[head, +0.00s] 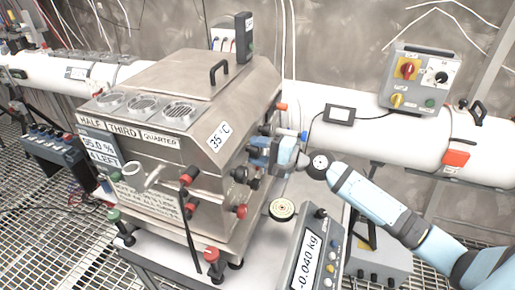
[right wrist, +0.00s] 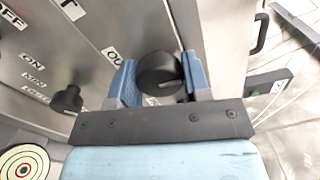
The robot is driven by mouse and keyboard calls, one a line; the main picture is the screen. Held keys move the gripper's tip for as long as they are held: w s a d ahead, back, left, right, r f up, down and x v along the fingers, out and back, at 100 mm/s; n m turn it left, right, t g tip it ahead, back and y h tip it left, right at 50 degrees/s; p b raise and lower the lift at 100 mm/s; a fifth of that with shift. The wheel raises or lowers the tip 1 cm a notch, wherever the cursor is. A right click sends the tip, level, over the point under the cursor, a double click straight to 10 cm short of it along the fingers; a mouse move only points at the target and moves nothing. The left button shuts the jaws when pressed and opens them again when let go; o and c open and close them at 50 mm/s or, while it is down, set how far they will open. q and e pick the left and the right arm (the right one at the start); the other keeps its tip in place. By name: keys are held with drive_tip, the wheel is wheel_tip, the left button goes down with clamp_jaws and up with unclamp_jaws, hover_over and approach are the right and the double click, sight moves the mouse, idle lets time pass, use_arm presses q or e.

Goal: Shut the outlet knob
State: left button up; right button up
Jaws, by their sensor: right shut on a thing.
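The outlet knob (right wrist: 158,74) is a round black knob with a pale pointer line, on the steel box's side panel. A partly covered label starting "OU" is beside it. My right gripper (right wrist: 158,80) has its two blue fingers on either side of the knob and is shut on it. In the head view my right gripper (head: 273,152) is at the right side of the steel box (head: 205,100), and the knob is hidden behind it. My left gripper is not in view.
Another black knob (right wrist: 68,99) is on the same panel, near labels including "ON" and "MIN". A round target-like disc (head: 283,209) and a scale (head: 311,255) reading -0.040 kg are below my right gripper. A white pipe (head: 345,140) runs behind.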

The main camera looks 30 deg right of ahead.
idle(0.3)
drive_tip(key=o, duration=0.9)
drive_tip(key=shift+s+d, duration=0.1)
drive_tip(key=shift+s+d+f+b, duration=0.2)
drive_tip(key=shift+s+d+b, duration=0.05)
drive_tip(key=shift+b, duration=0.05)
drive_tip(key=shift+b+v, duration=2.25)
drive_tip(key=shift+v, duration=4.25)
drive_tip(key=shift+a+r, duration=0.1)
drive_tip(key=shift+r, duration=0.1)
